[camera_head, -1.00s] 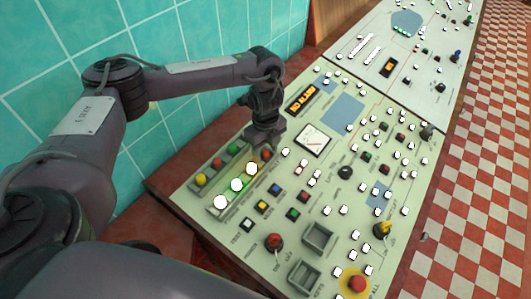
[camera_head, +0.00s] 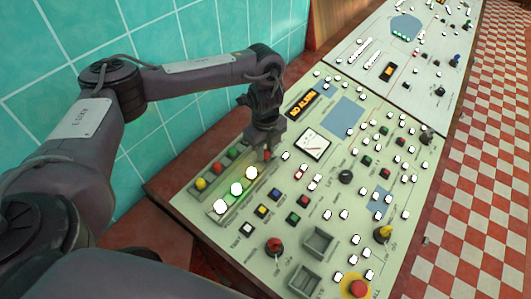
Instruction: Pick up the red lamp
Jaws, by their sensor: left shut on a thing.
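My left gripper (camera_head: 265,146) reaches down over the far end of the lamp row on the near panel. It is shut on a red lamp (camera_head: 267,156), whose red side shows just below the fingers. I cannot tell whether this lamp is clear of the panel. Three bright, glowing lamps (camera_head: 236,188) stand in line with it toward the lower left. My right gripper is not in view.
The sloping panel (camera_head: 345,205) carries several buttons, a gauge (camera_head: 313,145), an amber display (camera_head: 303,103), two grey bins (camera_head: 317,242) and a red stop button (camera_head: 359,288). A teal tiled wall (camera_head: 180,35) stands behind my arm. Checkered floor lies right.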

